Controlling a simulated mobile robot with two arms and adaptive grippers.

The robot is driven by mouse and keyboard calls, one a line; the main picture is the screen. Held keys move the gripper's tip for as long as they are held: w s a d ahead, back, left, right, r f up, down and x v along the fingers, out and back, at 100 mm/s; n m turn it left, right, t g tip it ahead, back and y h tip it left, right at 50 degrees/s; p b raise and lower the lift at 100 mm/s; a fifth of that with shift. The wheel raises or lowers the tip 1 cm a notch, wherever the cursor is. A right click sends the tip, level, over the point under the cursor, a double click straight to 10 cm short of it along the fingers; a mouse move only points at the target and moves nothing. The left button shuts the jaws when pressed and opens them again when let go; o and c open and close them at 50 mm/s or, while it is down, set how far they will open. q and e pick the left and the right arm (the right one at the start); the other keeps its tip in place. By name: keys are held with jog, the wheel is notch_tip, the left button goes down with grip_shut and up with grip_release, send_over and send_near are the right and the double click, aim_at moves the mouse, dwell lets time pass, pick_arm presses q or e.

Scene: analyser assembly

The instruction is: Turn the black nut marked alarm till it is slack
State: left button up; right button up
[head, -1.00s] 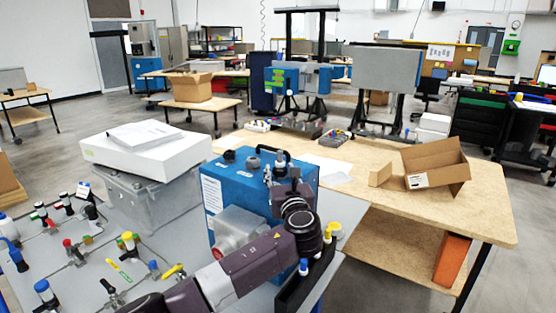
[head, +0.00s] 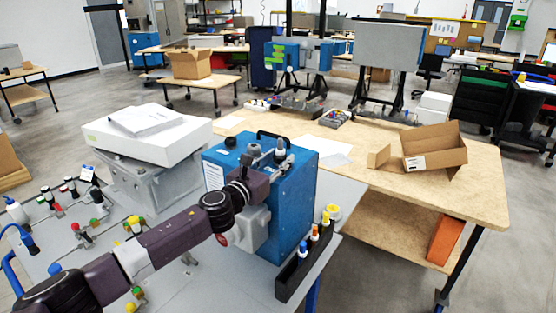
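The blue analyser box (head: 290,195) stands on the grey bench, with a black handle on top. A black round fitting (head: 230,142) stands clear at the top's left corner. More dark and grey fittings (head: 281,150) stand nearer the handle, partly hidden by my gripper. No alarm marking is readable, so I cannot tell which one is the alarm nut. My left arm reaches in from the lower left, and its gripper (head: 262,164) is at the top front edge of the box, close to these fittings. Its fingers are too small to show whether they are open or touching one. My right gripper is out of view.
A black rack (head: 290,275) with several coloured-cap bottles stands right of the box. A white case (head: 145,138) sits on a grey housing at left. Several valves and fittings cover the bench at left. A wooden table (head: 440,190) with an open carton (head: 435,150) is behind.

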pick_arm(q)
grip_shut()
jog(key=shift+s+d+r+n+t+y+p, duration=0.1)
jog(key=shift+n+t+y+p, duration=0.2)
jog(key=shift+y, duration=0.2)
jog(key=shift+s+d+r+n+t+y+p, duration=0.1)
jog(key=shift+n+t+y+p, duration=0.1)
jog(key=shift+n+y+p, duration=0.25)
jog(key=n+y, duration=0.1)
jog(key=y, duration=0.1)
jog(key=n+t+y, duration=0.1)
jog(key=y, duration=0.1)
jog(key=shift+d+n+p, duration=0.2)
jog(key=shift+n+p, duration=0.05)
jog(key=shift+p, duration=0.1)
jog(key=shift+w+f+n+y+b, duration=0.1)
jog(key=shift+f+n+y+b, duration=0.15)
jog(key=shift+n+y, duration=0.8)
jog(key=shift+r+y, duration=0.1)
jog(key=shift+y, duration=0.7)
grip_release()
jog(key=shift+a, duration=0.1)
